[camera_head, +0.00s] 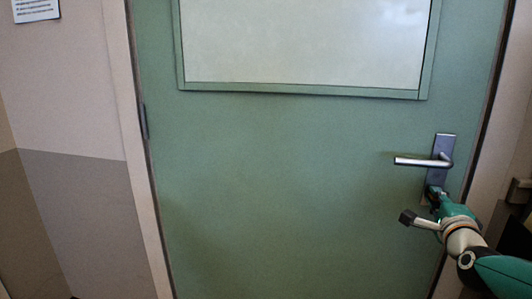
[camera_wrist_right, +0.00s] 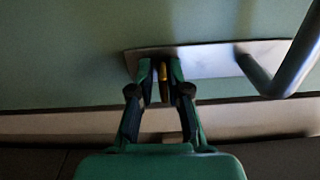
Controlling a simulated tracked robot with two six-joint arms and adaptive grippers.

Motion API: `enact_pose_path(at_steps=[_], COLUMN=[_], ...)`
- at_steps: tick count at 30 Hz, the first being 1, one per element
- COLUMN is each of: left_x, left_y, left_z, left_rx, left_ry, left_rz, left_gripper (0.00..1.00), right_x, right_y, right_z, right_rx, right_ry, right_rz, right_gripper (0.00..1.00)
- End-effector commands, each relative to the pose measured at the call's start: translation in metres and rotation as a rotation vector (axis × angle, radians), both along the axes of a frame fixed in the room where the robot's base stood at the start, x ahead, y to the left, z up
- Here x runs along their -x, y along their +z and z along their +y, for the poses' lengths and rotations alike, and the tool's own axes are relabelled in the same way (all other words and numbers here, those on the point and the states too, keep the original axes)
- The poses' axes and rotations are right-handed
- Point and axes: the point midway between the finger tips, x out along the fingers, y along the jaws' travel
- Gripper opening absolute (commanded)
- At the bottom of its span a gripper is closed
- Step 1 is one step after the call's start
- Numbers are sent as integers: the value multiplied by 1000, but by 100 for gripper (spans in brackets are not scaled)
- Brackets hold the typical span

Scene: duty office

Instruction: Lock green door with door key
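The green door (camera_head: 270,180) stands closed in its frame in the head view. Its silver lever handle (camera_head: 420,161) and metal lock plate (camera_head: 443,147) are near its right edge. My right gripper (camera_head: 434,193) is at the lower end of the plate, below the lever. In the right wrist view the right gripper (camera_wrist_right: 161,70) has its two fingers close together on a thin brass-coloured key (camera_wrist_right: 163,68), its tip end against the plate (camera_wrist_right: 215,60). How far the key sits in the lock is hidden. My left gripper is in neither view.
The lever (camera_wrist_right: 290,68) sticks out to the right of my fingers in the right wrist view. A pale door frame (camera_head: 136,170) and wall (camera_head: 65,90) are at the left. A frosted window panel (camera_head: 305,40) fills the door's upper part.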

Motion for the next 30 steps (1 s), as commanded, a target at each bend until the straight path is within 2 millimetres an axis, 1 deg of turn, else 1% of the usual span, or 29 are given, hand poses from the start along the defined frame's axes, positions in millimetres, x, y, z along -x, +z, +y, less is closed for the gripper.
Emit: enact_pose_path(at_steps=[1, 3, 14, 17, 21, 30], left_x=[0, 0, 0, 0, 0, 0], left_y=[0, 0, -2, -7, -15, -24], left_z=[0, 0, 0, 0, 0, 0], left_rx=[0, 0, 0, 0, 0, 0], left_ry=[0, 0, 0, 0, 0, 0], left_rz=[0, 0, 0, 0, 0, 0], left_gripper=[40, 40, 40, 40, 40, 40], right_x=[0, 0, 3, 9, 24, 52], right_y=[-3, -2, 1, 1, 0, 2], right_z=[0, 0, 1, 2, 6, 13], right_rx=[-1, -1, 3, 5, 3, 4], right_ry=[0, 0, 0, 0, 0, 1], right_rz=[6, 4, -4, -6, -7, -7], right_gripper=[26, 35, 35, 35, 35, 35])
